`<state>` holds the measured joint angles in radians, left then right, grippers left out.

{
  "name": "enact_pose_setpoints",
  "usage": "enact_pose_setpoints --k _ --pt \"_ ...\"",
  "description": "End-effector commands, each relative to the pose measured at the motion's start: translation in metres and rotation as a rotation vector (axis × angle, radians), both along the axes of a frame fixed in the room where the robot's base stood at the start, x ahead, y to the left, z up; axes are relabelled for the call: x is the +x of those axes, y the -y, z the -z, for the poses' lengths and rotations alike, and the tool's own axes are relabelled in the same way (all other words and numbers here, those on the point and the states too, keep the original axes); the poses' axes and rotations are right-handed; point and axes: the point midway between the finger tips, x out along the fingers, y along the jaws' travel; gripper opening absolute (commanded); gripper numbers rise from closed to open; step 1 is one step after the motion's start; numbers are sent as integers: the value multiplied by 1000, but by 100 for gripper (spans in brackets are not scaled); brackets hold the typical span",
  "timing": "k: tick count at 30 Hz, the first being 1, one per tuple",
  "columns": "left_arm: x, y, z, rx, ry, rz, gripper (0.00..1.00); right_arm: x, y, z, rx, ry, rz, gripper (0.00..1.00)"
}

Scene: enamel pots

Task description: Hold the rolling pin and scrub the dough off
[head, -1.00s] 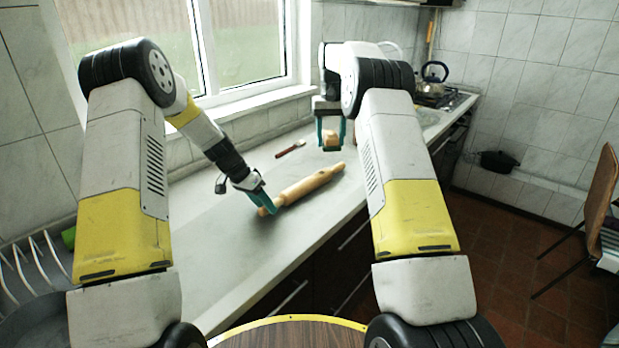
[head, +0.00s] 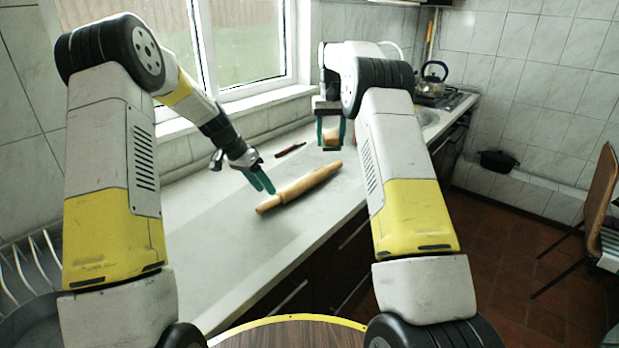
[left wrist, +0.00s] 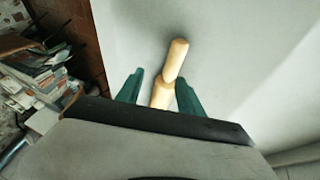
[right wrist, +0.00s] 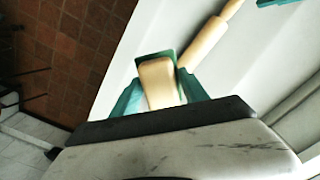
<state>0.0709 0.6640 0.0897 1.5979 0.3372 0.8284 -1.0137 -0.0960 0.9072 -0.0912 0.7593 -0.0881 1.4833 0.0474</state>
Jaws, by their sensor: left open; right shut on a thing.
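A pale wooden rolling pin (head: 303,187) lies diagonally on the counter. My left gripper (head: 262,180) is open and empty, just above and left of the pin's near end. In the left wrist view, the pin's handle (left wrist: 176,60) shows between and beyond the two teal fingers (left wrist: 160,90), and its body is partly hidden. My right gripper (head: 331,132) is shut on a wooden block-like tool (right wrist: 157,82), held above the counter beyond the pin. A teal part shows at the tool's far end in the right wrist view. I cannot make out any dough on the pin.
A thin, dark reddish tool (head: 290,150) lies on the counter near the wall. A dish rack (head: 35,270) stands at the left, and a kettle (head: 432,78) on the stove at the far end. The near left counter (head: 215,240) is clear.

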Motion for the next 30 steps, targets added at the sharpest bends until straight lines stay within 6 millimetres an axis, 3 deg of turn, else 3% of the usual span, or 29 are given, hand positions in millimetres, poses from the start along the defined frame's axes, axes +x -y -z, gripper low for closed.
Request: enact_pose_setpoints --k 2,6,17,30 --pt "0 0 0 0 0 0 46 0 0 0 0 0 0 20" --pt "0 0 0 1 1 0 70 0 0 0 0 0 0 20" --pt "0 -2 -4 1 2 -1 70 0 0 0 0 0 0 20" --pt "-6 -40 -78 1 4 -2 70 0 0 0 0 0 0 20"
